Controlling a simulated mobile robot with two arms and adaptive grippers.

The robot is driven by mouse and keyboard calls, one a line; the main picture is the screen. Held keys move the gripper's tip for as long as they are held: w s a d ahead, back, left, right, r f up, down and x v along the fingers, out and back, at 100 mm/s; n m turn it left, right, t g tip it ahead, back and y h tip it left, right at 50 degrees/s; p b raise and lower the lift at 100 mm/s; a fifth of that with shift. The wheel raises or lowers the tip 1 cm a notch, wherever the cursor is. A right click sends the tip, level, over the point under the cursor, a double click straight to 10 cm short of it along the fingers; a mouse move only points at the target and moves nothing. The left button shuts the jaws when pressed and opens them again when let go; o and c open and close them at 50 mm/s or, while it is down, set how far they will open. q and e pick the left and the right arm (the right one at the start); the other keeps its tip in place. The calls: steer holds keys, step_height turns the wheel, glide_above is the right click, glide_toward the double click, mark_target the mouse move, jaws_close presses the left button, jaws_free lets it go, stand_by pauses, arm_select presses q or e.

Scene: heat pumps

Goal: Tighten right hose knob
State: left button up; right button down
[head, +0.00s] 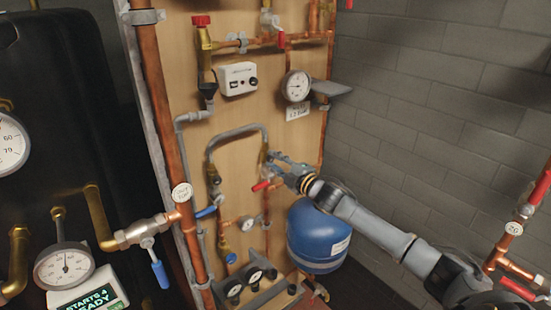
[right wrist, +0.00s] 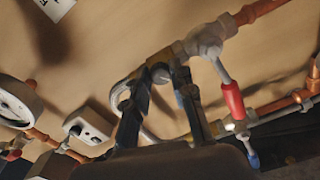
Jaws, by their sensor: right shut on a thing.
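A grey hose (head: 238,130) arches across the wooden board, and its right end runs down to a brass fitting (head: 263,157). My right gripper (head: 271,160) reaches in from the lower right and is shut at this fitting. In the right wrist view the fingertips (right wrist: 165,74) are on either side of the dark brass knob (right wrist: 160,70) at the hose's end, and they hide part of it. The grey hose (right wrist: 118,97) curves behind the left finger there. My left gripper is not in view.
A red-handled lever (head: 261,186) sits just below the gripper; its handle (right wrist: 232,99) is close beside the right finger in the wrist view. A blue tank (head: 312,238) is below my right arm. A gauge (head: 295,86) and a white control box (head: 237,79) are above.

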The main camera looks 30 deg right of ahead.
steer(key=m+p, duration=0.1)
steer(key=m, duration=0.3)
steer(key=shift+p, duration=0.35)
steer(key=shift+f+m+p, duration=0.1)
steer(key=shift+m+p, duration=0.45)
steer(key=shift+m, duration=1.55)
steer(key=c, duration=1.1)
jaws_free()
steer(key=s, duration=0.8)
steer(key=s+d, duration=0.1)
steer(key=s, duration=0.3)
